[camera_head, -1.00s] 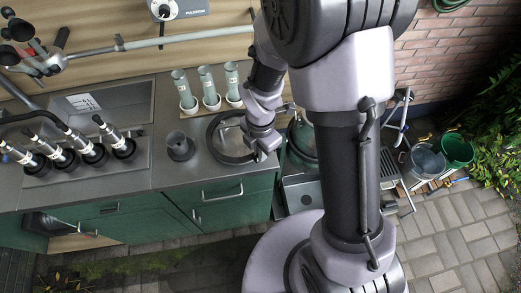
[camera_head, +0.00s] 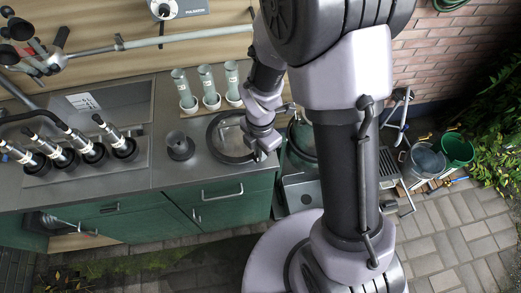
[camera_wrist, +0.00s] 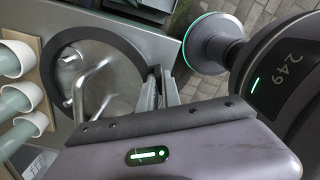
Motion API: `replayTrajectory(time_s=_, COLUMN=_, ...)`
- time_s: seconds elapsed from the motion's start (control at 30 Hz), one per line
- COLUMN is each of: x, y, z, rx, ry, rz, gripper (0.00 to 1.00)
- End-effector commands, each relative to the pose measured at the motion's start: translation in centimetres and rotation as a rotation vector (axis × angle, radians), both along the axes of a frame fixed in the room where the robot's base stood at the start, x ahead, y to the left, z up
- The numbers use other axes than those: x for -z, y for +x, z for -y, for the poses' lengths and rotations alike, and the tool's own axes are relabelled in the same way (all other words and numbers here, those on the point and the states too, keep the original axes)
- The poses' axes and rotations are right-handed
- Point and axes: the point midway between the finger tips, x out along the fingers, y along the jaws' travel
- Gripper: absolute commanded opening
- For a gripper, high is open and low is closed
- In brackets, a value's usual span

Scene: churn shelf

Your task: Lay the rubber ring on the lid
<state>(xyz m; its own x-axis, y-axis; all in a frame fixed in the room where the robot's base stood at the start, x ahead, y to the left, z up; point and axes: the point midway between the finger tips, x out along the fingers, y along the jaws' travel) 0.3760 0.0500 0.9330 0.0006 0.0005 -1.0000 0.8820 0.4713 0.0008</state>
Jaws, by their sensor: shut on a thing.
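The rubber ring is a flat black hoop (camera_head: 212,143) over the counter's right end in the head view. In the wrist view the ring (camera_wrist: 128,48) surrounds a grey round area, which looks like the lid (camera_wrist: 122,72), with bent metal tubes and fittings on it. My gripper (camera_head: 262,154) is at the ring's right edge. In the wrist view my gripper (camera_wrist: 160,88) is shut on that edge, with its fingers side by side. I cannot tell whether the ring touches the lid or hangs just above it.
A grey cup-like stand (camera_head: 180,147) is close left of the ring. Several pale tubes in white cups (camera_head: 210,90) stand behind. Milking cups (camera_head: 83,143) are further left. The counter's front edge is close, and a green can (camera_head: 302,140) stands right of the counter.

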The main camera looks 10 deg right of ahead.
Motion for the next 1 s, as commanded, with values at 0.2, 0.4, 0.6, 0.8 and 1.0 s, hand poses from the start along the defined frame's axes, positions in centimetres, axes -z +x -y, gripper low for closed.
replayTrajectory(time_s=0.2, x=0.0, y=0.0, z=0.0, rx=0.0, ry=0.0, rz=0.0, gripper=0.2)
replayTrajectory(time_s=0.4, x=0.0, y=0.0, z=0.0, rx=0.0, ry=0.0, rz=0.0, gripper=0.34)
replayTrajectory(time_s=0.6, x=-0.3, y=0.0, z=0.0, rx=0.0, ry=0.0, rz=0.001, gripper=0.34)
replayTrajectory(time_s=0.8, x=-4.4, y=0.1, z=0.0, rx=-0.001, ry=0.0, rz=0.004, gripper=0.34)
replayTrajectory(time_s=1.0, x=-11.2, y=0.1, z=0.0, rx=0.0, ry=0.001, rz=0.006, gripper=0.34)
